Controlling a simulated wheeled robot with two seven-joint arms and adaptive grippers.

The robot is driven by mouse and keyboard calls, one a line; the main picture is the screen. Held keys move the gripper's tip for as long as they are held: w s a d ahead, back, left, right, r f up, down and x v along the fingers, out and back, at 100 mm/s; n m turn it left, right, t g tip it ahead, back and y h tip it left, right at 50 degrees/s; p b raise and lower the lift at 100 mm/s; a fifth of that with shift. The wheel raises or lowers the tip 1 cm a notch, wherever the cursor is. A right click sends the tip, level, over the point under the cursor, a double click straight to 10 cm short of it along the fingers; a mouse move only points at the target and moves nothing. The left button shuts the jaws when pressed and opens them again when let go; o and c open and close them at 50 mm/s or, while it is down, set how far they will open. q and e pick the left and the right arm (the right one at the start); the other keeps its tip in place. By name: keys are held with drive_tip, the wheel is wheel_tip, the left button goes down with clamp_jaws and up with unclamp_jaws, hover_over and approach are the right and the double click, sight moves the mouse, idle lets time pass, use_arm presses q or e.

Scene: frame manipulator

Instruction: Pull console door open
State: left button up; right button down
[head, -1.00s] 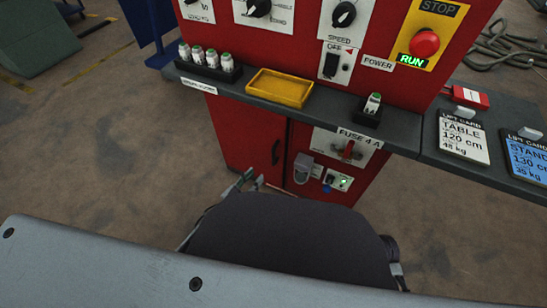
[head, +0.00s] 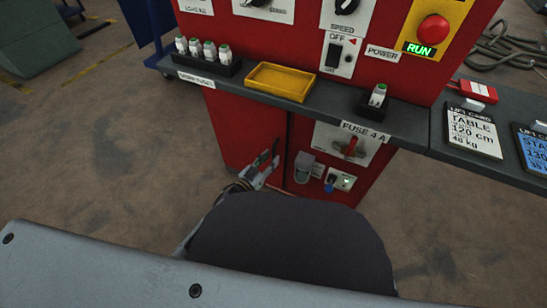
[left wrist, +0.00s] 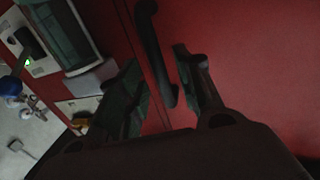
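The red console door (head: 235,125) is the lower left front panel of the console and looks shut. Its dark upright bar handle (left wrist: 153,40) shows in the left wrist view, near the seam beside the door. My left gripper (head: 268,164) is at the handle in the head view and partly hides it. In the left wrist view, its two fingers (left wrist: 160,65) are apart, with the handle showing between them. I cannot tell whether either finger touches the handle. My right gripper is in neither view.
The floor to the left is clear.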

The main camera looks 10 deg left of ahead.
use_arm(q)
drive_tip(key=shift+b+x, duration=0.4)
drive_tip(key=shift+x, duration=1)
drive_tip(key=shift+c, duration=0.2)
clamp_jaws()
